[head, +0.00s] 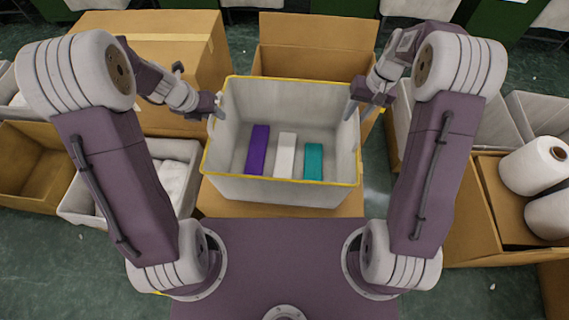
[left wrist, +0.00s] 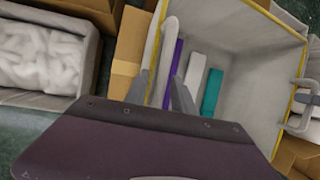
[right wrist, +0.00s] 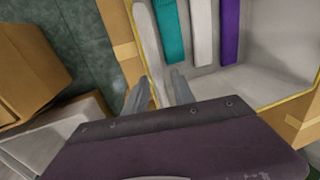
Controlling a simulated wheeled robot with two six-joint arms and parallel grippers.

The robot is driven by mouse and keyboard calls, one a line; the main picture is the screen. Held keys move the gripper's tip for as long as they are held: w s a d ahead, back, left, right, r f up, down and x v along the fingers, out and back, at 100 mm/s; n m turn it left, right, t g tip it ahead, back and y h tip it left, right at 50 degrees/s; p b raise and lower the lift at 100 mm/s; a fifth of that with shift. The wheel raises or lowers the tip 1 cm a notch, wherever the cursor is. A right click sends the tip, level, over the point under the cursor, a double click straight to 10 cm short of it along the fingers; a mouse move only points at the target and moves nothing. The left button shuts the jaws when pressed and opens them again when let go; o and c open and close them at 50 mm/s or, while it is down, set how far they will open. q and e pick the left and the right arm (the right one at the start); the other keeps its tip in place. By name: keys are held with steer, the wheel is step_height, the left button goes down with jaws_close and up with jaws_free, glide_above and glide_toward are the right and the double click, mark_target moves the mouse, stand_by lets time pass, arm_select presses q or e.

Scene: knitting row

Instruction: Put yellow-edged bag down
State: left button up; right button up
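The yellow-edged bag (head: 285,190) is a pale grey, open-topped bag, upright in front of me between my arms. A purple block (head: 258,149), a white block (head: 285,155) and a teal block (head: 313,161) lie inside it. My left gripper (head: 216,104) is at the handle on its left side, with the fingers on either side of the handle (left wrist: 169,45). My right gripper (head: 364,101) is at the right handle (right wrist: 147,40) in the same way.
Cardboard (head: 220,205) shows under and in front of the bag. A cardboard box (head: 160,40) stands behind left, and an upright flap (head: 318,48) behind the bag. A grey bin of white material (head: 172,180) is at left. White yarn cones (head: 535,165) sit at right.

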arm_select(q)
steer(key=shift+r, duration=0.1)
arm_select(e)
steer(key=shift+r, duration=0.1)
arm_select(q)
steer(key=v, duration=1.2)
arm_select(e)
step_height(320, 180, up, 12)
steer(key=d, duration=0.2)
steer(key=shift+s+d, duration=0.15)
steer(key=shift+d, duration=0.05)
arm_select(q)
steer(key=shift+d, duration=0.1)
arm_select(e)
steer(key=shift+a, duration=0.1)
